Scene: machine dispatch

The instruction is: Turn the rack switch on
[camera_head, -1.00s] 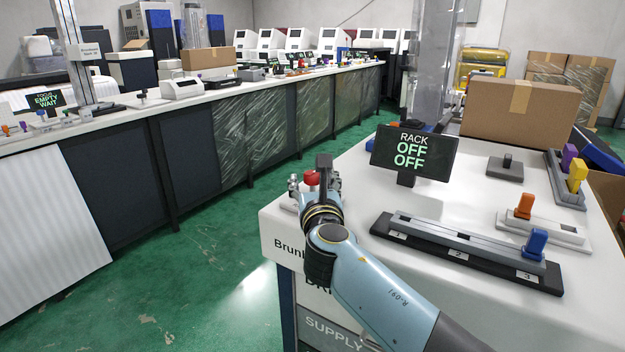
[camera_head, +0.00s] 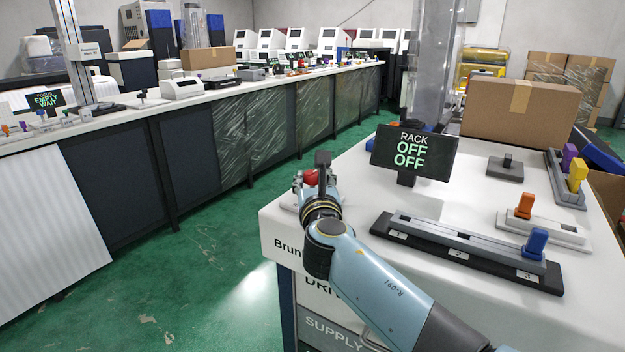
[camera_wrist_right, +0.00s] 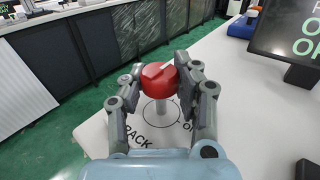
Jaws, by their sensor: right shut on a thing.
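The rack switch is a red round knob (camera_wrist_right: 159,79) with a pale pointer line, on a light post above a white plate lettered "RACK" and part of "ON" or "OFF". In the head view the red knob (camera_head: 311,177) shows at the table's near left corner, partly hidden by my gripper. My right gripper (camera_wrist_right: 160,82) has its fingers on both sides of the knob and is shut on it. It also shows in the head view (camera_head: 315,180). The rack display (camera_head: 413,152) reads "RACK OFF OFF". My left gripper is not in view.
On the white table (camera_head: 375,262) stand a black slider rail (camera_head: 465,252) with a blue handle, an orange-handled switch (camera_head: 524,206), a small grey block (camera_head: 505,168) and a cardboard box (camera_head: 519,113). The green floor (camera_head: 190,290) left of the table is clear.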

